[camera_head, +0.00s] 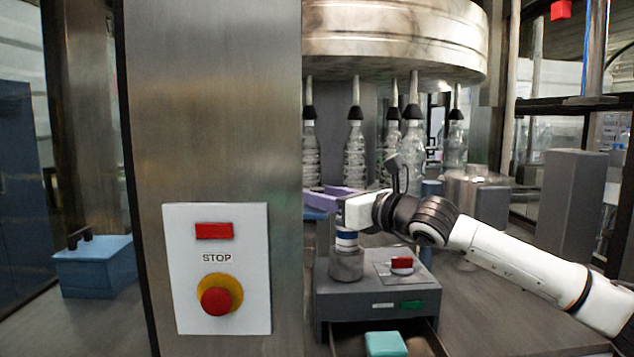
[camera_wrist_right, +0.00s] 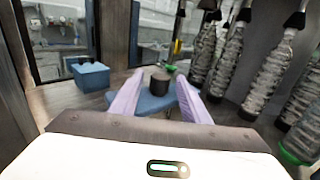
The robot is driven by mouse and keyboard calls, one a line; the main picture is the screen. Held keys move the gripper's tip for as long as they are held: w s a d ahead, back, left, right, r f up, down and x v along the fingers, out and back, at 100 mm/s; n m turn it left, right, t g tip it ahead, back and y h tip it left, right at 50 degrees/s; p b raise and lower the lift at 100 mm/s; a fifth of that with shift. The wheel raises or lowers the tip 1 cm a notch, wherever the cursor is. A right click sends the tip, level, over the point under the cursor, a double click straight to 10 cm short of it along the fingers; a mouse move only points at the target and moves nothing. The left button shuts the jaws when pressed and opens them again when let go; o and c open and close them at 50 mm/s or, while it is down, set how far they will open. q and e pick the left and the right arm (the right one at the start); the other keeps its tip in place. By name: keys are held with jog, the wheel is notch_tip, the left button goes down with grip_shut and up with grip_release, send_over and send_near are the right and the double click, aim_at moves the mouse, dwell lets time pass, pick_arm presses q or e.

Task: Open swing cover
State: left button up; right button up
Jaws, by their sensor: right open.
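My right gripper (camera_head: 322,196) reaches in from the right above the grey labeller (camera_head: 345,300); its lavender fingers are apart and empty. In the wrist view the right gripper (camera_wrist_right: 159,76) points at a blue flat part (camera_wrist_right: 150,103) with a dark round knob (camera_wrist_right: 160,83). The knob shows between the fingers, beyond or level with their tips; I cannot tell whether they touch it. In the head view a bit of the blue part (camera_head: 314,213) shows below the fingers. It may be the swing cover; I cannot be sure. My left gripper is not in view.
A steel pillar with a STOP panel (camera_head: 217,320) hides the area left of the labeller. A red button (camera_head: 402,263) and a white-and-blue reel (camera_head: 347,238) sit on the labeller. A teal block (camera_head: 385,344) lies below. Bottles (camera_head: 355,155) hang behind from a steel carousel (camera_head: 395,40).

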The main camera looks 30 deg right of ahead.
jog(key=shift+w+a, duration=0.15)
jog(key=shift+w, duration=0.5)
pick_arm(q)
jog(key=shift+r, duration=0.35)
